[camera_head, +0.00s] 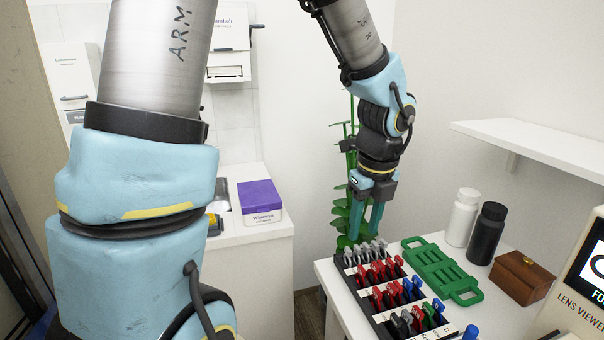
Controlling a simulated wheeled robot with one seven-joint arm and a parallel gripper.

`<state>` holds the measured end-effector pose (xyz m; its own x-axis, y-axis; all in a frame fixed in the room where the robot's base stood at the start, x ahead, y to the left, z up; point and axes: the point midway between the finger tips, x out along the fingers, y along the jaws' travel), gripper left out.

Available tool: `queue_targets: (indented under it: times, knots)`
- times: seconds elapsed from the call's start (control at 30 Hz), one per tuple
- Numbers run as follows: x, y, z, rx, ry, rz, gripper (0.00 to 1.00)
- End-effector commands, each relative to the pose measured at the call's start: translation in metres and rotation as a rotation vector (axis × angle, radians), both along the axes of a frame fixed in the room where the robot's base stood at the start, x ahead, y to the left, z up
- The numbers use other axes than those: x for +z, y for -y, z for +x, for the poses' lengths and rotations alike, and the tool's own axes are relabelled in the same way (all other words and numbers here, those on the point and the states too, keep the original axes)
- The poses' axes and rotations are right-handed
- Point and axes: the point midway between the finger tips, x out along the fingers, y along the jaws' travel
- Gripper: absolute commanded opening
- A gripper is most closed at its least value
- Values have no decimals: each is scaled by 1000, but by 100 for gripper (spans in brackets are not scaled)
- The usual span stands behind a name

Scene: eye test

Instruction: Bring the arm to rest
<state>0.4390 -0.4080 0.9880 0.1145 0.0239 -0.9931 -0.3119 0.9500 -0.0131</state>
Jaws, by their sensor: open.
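My gripper (364,230) hangs from my arm near the middle of the view, with its teal fingers pointing down. The fingers are apart and nothing shows between them. In the picture the fingertips appear just above the far end of a black rack (372,310); I cannot tell the exact height. My arm comes down from the top of the view, with its large upper part filling the left side.
The rack of grey, red, blue and green pieces stands on a white table (335,282). Beside it are a green holder (441,270), white bottle (462,217), black bottle (487,233), brown box (521,278) and lens viewer (577,290). A plant (341,217) is behind my gripper; a shelf (535,143) juts out right.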

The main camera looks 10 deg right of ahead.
Motion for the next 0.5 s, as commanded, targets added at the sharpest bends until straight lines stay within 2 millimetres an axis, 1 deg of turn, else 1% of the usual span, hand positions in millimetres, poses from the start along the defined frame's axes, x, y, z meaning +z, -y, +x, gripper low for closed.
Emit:
queue_targets:
  times: [0.03,0.07,0.17,0.2,0.23,0.27,0.3,0.37,0.4,0.47,0.5]
  knots:
    - [-1,-13,5,108,-1,-9,44]
    - [-1,-22,9,193,0,-17,44]
    - [-3,-58,20,557,3,-59,44]
    - [-4,-74,24,725,4,-78,44]
    - [-4,-86,27,851,7,-94,44]
    - [-5,-98,29,977,6,-109,44]
    - [-6,-114,31,1145,9,-131,44]
    - [-7,-137,33,1397,12,-162,44]
    - [-7,-152,34,1564,15,-185,44]
    - [-8,-174,33,1807,17,-218,44]
    - [-8,-187,32,1961,18,-240,44]
